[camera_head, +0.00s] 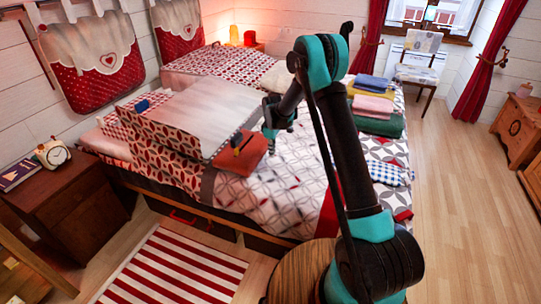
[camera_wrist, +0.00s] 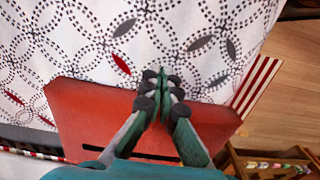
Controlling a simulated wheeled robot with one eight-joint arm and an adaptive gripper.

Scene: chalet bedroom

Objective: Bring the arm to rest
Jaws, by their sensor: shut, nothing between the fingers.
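My gripper (camera_head: 268,132) is above the bed (camera_head: 300,165), beside an orange-red flat object (camera_head: 243,158) lying on the patterned cover. In the wrist view, its fingers (camera_wrist: 163,84) are shut together with nothing between them. The red object (camera_wrist: 90,120) shows behind the fingers there, with a dark slot near its lower edge. Whether the fingers touch it cannot be told. My arm is bent, reaching up and then down over the bed from the front right.
A nightstand (camera_head: 75,210) with a clock (camera_head: 53,153) stands at left. Folded cloths (camera_head: 373,105) and a checked cloth (camera_head: 390,173) lie on the bed's right side. A round wooden stool (camera_head: 297,275) is close in front. The floor at right is open, up to a chair (camera_head: 420,62).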

